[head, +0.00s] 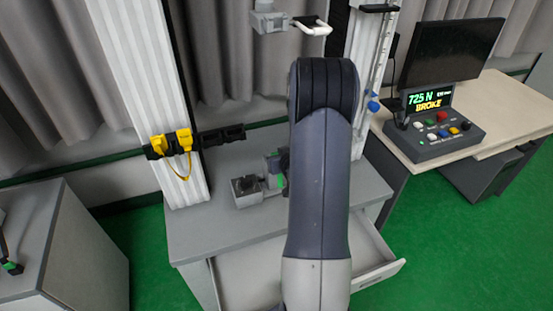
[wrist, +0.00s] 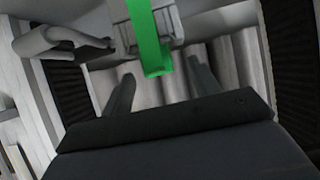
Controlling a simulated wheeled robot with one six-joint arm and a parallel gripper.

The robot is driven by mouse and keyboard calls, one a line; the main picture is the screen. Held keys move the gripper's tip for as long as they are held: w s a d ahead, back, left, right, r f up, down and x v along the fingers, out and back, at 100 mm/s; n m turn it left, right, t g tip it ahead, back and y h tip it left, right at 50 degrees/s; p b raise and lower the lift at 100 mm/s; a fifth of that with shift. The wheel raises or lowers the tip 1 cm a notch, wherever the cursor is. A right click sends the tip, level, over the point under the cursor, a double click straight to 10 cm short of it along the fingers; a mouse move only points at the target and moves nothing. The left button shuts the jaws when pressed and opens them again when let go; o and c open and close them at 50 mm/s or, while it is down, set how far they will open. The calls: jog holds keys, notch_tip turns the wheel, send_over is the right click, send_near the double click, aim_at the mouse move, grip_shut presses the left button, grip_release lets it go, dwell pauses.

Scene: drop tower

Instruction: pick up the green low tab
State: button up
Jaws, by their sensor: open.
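The green tab (wrist: 149,38) is a bright strip hanging from a grey block (wrist: 178,28) at the top middle of the wrist view. In the head view a small green patch (head: 281,181), seemingly the same tab, shows low beside my arm, above the grey bench. My gripper (wrist: 162,70) has its two dark fingers apart, one on each side of the tab's lower end in the picture. I cannot tell whether they touch it. In the head view my arm hides the gripper and most of the tab's surroundings.
The grey bench (head: 205,238) has an open drawer (head: 375,275). A small dark-topped block (head: 246,190) stands left of my arm. A white column (head: 135,85) rises behind, with yellow clips (head: 172,142) on a black rail. A control box (head: 432,130) reading "725 N BROKE" sits on the right table.

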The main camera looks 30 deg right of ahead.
aim_at(275, 153)
jog(key=shift+p+x, duration=0.45)
jog(key=shift+x, duration=1.95)
jog(key=shift+d, duration=0.1)
jog(key=c, duration=1.1)
